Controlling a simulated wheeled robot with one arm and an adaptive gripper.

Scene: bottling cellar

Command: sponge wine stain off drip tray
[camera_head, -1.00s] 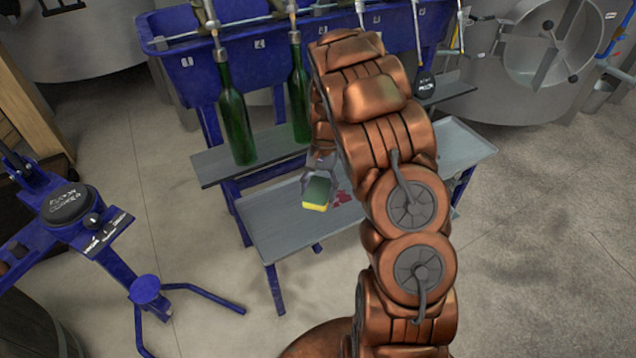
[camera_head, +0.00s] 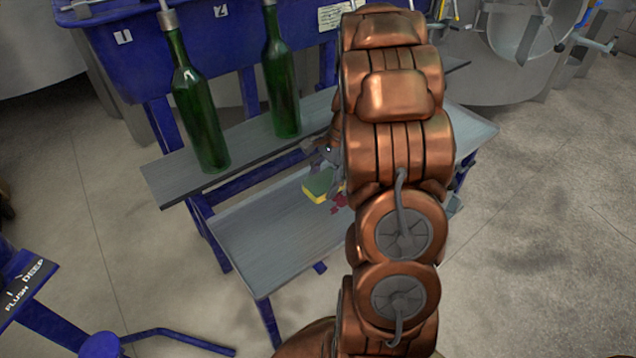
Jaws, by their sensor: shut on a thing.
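The sponge (camera_head: 321,187), green on top and yellow below, is in my gripper (camera_head: 328,165) over the drip tray. My gripper is shut on it and is partly hidden behind my arm. The drip tray (camera_head: 262,250) is a long grey metal tray on the lower level of the blue stand. A dark red wine stain (camera_head: 339,203) shows on the tray just right of and below the sponge; my arm hides part of that area. I cannot tell whether the sponge touches the tray.
Two green bottles, a left one (camera_head: 198,110) and a right one (camera_head: 281,80), stand on the grey shelf (camera_head: 240,143) above the tray. The blue filler trough (camera_head: 125,55) is behind them. Steel tanks are at the back.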

